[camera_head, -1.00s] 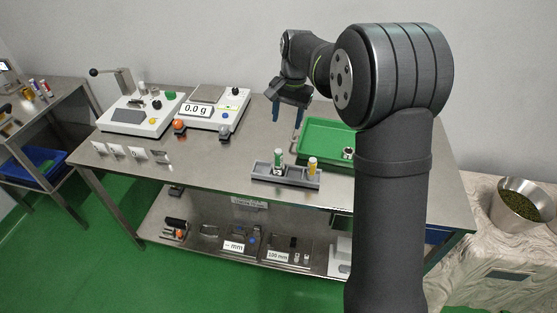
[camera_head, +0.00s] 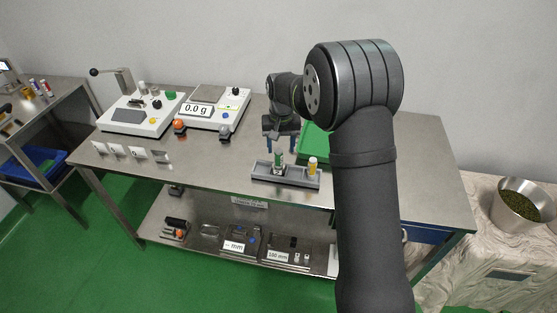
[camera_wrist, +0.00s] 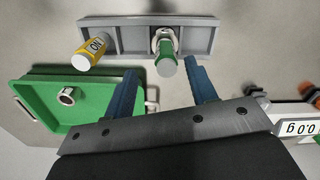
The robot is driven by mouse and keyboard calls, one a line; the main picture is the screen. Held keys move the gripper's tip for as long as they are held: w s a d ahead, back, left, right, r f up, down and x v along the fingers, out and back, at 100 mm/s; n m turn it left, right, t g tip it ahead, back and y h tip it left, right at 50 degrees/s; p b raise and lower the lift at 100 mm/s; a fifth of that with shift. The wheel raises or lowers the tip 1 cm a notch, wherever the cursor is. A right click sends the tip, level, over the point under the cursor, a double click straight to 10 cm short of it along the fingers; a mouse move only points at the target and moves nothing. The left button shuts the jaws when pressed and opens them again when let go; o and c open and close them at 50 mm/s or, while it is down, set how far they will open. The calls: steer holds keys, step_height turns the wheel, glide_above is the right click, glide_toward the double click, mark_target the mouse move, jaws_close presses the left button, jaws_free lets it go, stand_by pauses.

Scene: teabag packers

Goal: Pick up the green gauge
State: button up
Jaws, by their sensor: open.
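My gripper (camera_head: 282,148) is just behind the gauge in the head view. In the wrist view my gripper (camera_wrist: 162,72) has its two blue fingers wide open and empty, with the gauge's green end between and slightly beyond their tips.
A yellow gauge (camera_head: 312,163) stands in the rack's right end; it also shows in the wrist view (camera_wrist: 90,52). A green tray (camera_head: 313,143) with a metal nut (camera_wrist: 68,96) lies close to the fingers. A scale (camera_head: 215,108) stands back left.

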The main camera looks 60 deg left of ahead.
mark_target(278, 151)
steer(key=shift+s+a+f, duration=0.15)
steer(key=shift+f, duration=1.3)
steer(key=shift+s+a+f, duration=0.1)
steer(key=shift+s+f, duration=0.05)
steer(key=shift+f, duration=1.3)
jaws_close()
steer(key=shift+r, duration=0.15)
step_height(278, 151, up, 4)
steer(key=shift+r, duration=0.15)
steer(key=w+d+r, duration=0.2)
steer(key=d, duration=0.1)
steer(key=w+d+r, duration=0.2)
steer(key=d, duration=0.1)
steer(key=w+d+r, duration=0.2)
steer(key=w+d, duration=0.1)
steer(key=shift+r, duration=0.35)
steer(key=shift+w+d+r, duration=0.1)
steer(key=shift+r, duration=2.55)
